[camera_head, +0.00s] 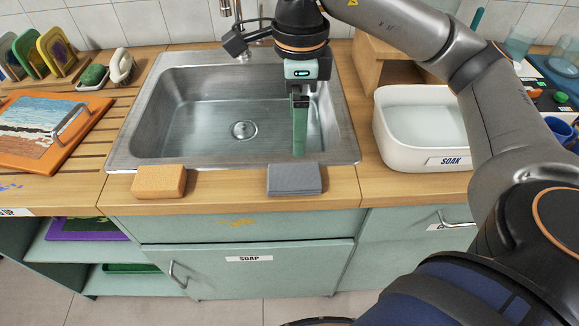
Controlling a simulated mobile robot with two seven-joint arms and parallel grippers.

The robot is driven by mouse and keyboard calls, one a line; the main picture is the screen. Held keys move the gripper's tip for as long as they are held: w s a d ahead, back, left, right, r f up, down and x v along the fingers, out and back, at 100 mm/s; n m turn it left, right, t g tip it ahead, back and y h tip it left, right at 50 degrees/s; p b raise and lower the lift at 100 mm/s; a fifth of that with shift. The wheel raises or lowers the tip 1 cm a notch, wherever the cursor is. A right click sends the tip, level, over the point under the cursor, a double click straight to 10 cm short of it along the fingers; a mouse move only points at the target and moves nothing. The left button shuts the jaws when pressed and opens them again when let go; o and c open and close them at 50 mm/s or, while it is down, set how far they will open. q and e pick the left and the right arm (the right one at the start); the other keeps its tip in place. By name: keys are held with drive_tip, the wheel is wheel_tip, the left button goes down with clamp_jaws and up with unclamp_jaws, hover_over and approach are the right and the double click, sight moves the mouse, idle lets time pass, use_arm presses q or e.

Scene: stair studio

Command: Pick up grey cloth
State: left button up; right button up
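The grey cloth (294,180) is a folded, flat block on the wooden counter strip in front of the sink. My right gripper (299,154) comes in from the right and points down, with its tip just behind and above the cloth in the picture. The green finger is seen edge-on, so I cannot tell whether the gripper is open or shut. A gap shows between the fingertip and the cloth. My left gripper is not in view.
An orange sponge (159,181) lies left of the cloth. The steel sink (205,115) is empty behind it. A white SOAK basin (398,156) stands at the right. The counter between sponge and cloth is clear.

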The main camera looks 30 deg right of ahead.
drive_tip(key=b, duration=0.2)
hover_over(294, 174)
drive_tip(key=f, duration=0.6)
drive_tip(key=shift+d+f, duration=0.15)
drive_tip(key=shift+d, duration=0.15)
drive_tip(key=shift+f, duration=0.45)
drive_tip(key=f, duration=0.5)
drive_tip(key=shift+s+a, duration=0.1)
drive_tip(key=shift+a, duration=0.25)
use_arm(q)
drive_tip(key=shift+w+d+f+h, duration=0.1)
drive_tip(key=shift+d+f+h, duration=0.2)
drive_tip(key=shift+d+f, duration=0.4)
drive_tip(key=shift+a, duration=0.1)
use_arm(e)
drive_tip(key=c, duration=1.2)
